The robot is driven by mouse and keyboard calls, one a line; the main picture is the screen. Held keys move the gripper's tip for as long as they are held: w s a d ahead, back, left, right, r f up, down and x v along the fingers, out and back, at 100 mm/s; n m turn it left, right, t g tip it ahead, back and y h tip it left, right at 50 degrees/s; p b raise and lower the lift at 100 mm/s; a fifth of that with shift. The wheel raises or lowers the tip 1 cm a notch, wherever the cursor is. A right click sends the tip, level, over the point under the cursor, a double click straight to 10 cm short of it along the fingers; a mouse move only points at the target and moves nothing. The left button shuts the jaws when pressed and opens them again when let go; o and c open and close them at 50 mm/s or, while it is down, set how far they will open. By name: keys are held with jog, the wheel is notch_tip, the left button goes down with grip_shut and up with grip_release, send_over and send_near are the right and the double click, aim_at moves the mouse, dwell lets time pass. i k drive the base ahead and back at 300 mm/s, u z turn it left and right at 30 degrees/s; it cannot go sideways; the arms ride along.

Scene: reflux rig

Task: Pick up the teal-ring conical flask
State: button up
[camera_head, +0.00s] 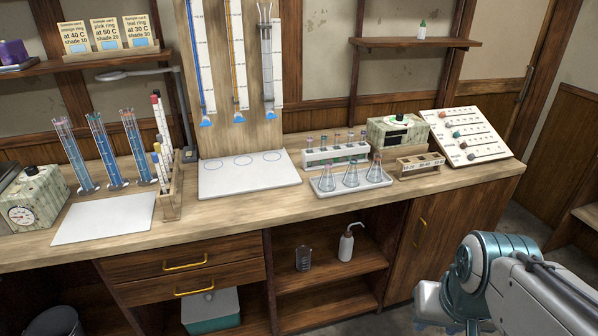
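Three clear conical flasks stand upright in a row on a white tray on the bench, right of centre: a left flask (327,181), a middle flask (350,177) and a right flask (375,171). Their ring colours are too small to tell apart, so I cannot say which has the teal ring. My arm is at the lower right, in front of the bench and well away from the flasks. Its pale blue end part (432,301) runs to the bottom edge; no fingertips show clearly, and no flask is at it.
Behind the flasks stands a white test-tube rack (318,158). To their right are a small wooden block rack (419,163), a dial box (398,131) and a sloped peg board (467,135). A white board (250,183) lies left. Tall cylinders (105,148) stand further left.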

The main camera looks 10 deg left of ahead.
aim_at(351, 178)
jog(key=u, duration=0.35)
jog(key=i, duration=1.65)
